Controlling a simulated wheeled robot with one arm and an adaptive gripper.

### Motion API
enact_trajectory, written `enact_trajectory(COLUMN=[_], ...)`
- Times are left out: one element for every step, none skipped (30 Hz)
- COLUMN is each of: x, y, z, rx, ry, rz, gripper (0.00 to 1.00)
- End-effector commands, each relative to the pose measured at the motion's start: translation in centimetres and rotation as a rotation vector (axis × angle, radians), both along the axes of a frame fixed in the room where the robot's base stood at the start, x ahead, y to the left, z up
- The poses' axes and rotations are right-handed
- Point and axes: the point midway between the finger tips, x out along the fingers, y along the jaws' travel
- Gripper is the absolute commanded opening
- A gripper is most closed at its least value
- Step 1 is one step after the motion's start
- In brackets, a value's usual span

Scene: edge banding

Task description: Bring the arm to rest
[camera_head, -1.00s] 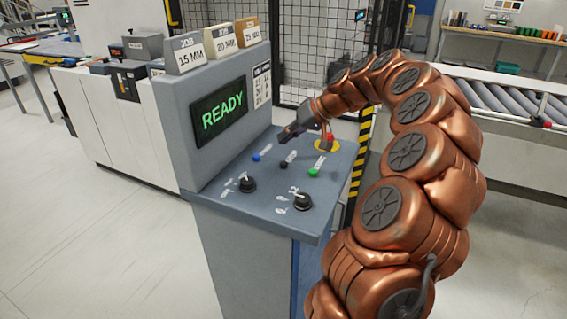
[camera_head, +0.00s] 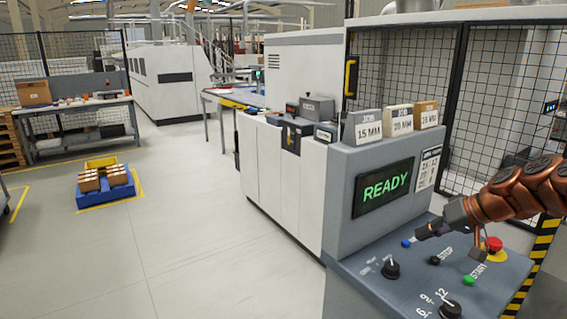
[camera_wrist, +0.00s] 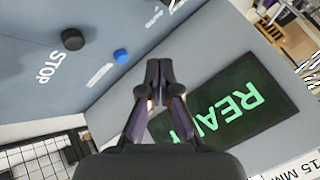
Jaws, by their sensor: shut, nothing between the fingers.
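My gripper (camera_head: 430,231) is above the grey control panel (camera_head: 352,285), close to the blue button (camera_head: 406,243). In the wrist view my gripper (camera_wrist: 158,66) has its fingertips together with nothing between them. The blue button (camera_wrist: 121,55) shows just left of the fingertips there, and the black STOP button (camera_wrist: 73,39) further left. I cannot tell whether the fingertips touch the panel. The copper-coloured arm reaches in from the right edge of the head view.
A READY screen (camera_head: 384,187) stands behind the panel. The red emergency button (camera_head: 494,243), green START button (camera_head: 469,280) and black knobs (camera_head: 390,268) are close to my arm. A mesh fence (camera_head: 400,75) stands behind.

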Motion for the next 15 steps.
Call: enact_trajectory(x=[-0.9,-1.5,-2.4,-3.1,-3.9,-5.0,-5.9,-6.8,-8.1,-9.1,-10.1,-11.5,-12.5,-13.7,-15.2], y=[2.8,4.3,6.2,7.6,8.9,10.5,11.7,12.8,14.1,15.0,15.9,16.8,17.5,18.1,18.9], z=[0.2,0.4,0.4,0.2,0.2,0.1,-0.1,-0.4,-0.6,-0.8,-1.2,-1.6,-1.9,-2.2,-2.8], rx=[-0.011,-0.019,-0.030,-0.039,-0.047,-0.063,-0.075,-0.085,-0.104,-0.119,-0.133,-0.152,-0.169,-0.184,-0.206], ry=[0.025,0.039,0.064,0.085,0.103,0.125,0.147,0.167,0.192,0.211,0.233,0.260,0.278,0.298,0.326], rz=[0.041,0.062,0.087,0.107,0.124,0.144,0.159,0.175,0.189,0.200,0.211,0.222,0.229,0.235,0.242], gripper=[0.00,0.00,0.00,0.00,0.00,0.00,0.00,0.00,0.00,0.00,0.00,0.00,0.00,0.00,0.00])
